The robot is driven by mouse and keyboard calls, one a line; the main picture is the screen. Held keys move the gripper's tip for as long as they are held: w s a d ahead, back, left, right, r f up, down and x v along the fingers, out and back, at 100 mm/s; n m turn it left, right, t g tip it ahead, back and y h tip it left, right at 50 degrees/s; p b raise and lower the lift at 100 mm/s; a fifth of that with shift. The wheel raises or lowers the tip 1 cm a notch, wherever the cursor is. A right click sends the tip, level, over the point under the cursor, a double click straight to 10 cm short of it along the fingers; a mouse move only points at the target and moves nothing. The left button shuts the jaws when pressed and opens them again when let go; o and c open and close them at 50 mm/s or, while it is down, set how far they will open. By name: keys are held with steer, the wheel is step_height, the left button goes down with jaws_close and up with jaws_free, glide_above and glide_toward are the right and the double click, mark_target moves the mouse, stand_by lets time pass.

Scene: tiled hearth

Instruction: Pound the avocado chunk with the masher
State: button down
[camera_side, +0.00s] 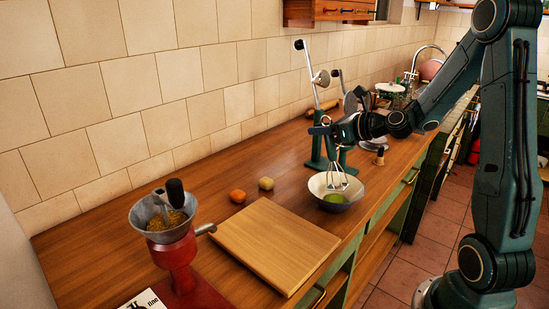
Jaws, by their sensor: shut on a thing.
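The masher (337,177) has a pale wire head that hangs down into a bowl (359,192). My gripper (328,131) is shut on its upper part, above the bowl. The grip hides most of the masher's handle. The avocado chunk (333,199) is a small green lump low in the bowl, just below the wire head. I cannot tell whether the wires touch it. The bowl is grey outside and pale inside, and stands near the counter's front edge.
A wooden board (272,243) lies left of the bowl. An orange ball-like item (238,196) and a pale one (266,183) sit behind it. A red grinder (174,250) stands at the front left. A green lever press (317,145) stands behind my gripper. Wooden counter (110,205) is clear at left.

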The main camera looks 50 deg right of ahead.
steer(key=shift+r, duration=0.2)
steer(key=shift+r, duration=3.75)
